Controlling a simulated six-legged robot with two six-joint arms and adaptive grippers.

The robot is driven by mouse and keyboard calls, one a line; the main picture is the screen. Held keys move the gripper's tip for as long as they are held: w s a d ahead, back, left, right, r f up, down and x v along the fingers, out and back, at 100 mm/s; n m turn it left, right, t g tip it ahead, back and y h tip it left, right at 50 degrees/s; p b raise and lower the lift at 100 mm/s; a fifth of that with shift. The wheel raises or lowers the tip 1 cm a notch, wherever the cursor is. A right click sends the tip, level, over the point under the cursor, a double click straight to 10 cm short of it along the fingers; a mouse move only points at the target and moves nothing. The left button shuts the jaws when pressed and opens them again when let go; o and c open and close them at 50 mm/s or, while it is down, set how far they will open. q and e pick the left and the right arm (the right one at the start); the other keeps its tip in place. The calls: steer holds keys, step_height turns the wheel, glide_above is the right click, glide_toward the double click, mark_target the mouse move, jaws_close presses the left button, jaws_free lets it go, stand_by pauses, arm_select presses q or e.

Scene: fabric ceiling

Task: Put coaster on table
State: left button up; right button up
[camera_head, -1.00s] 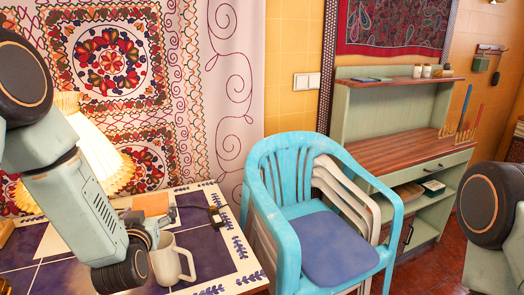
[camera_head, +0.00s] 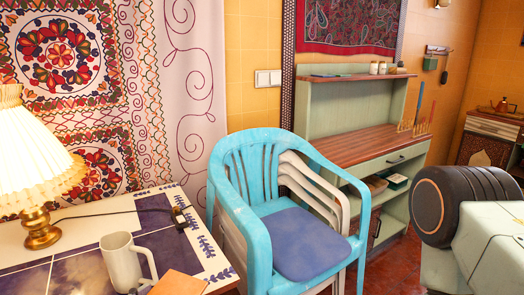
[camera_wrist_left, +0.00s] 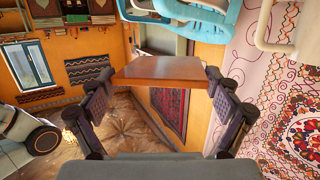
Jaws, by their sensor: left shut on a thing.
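The coaster (camera_head: 178,284) is a flat orange-brown square, cut off by the bottom edge of the head view, just right of the mug. In the left wrist view the coaster (camera_wrist_left: 160,72) sits between the fingers of my left gripper (camera_wrist_left: 160,88), which is shut on its two sides. My left arm is otherwise almost out of the head view. The table (camera_head: 205,245) has blue and white tiles, and the coaster overlaps its front right part in the picture. I cannot tell the gap between them. My right gripper is not in view; only part of that arm shows.
A white mug (camera_head: 120,262) stands on the table close to the coaster. A lit lamp (camera_head: 42,232) stands at the left, with a cord running to a small dark item (camera_head: 181,217) at the back. A blue plastic chair (camera_head: 262,230) stands against the table's right side.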

arm_select(q)
steer(key=shift+a+f, duration=0.2)
steer(key=shift+f, duration=0.45)
steer(key=shift+d+r, duration=0.4)
steer(key=d+r+m+g+h, duration=0.6)
steer(key=d+m+g+h, duration=0.15)
steer(key=d, duration=0.35)
steer(key=shift+w+d+f+m+g+y, duration=0.2)
steer(key=shift+w+f+m+g, duration=0.45)
steer(key=shift+m+g, duration=1.2)
steer(key=shift+w+d+f+m+g+y, duration=0.1)
steer(key=shift+w+d+f+m+g, duration=0.2)
steer(key=shift+f+m+g, duration=1.45)
steer(key=shift+w+d+r+m+g+y, duration=0.15)
steer(key=shift+w+m+g, duration=0.7)
steer(key=shift+g, duration=1.9)
steer(key=shift+s+f+m, duration=0.1)
steer(key=shift+s+m, duration=0.2)
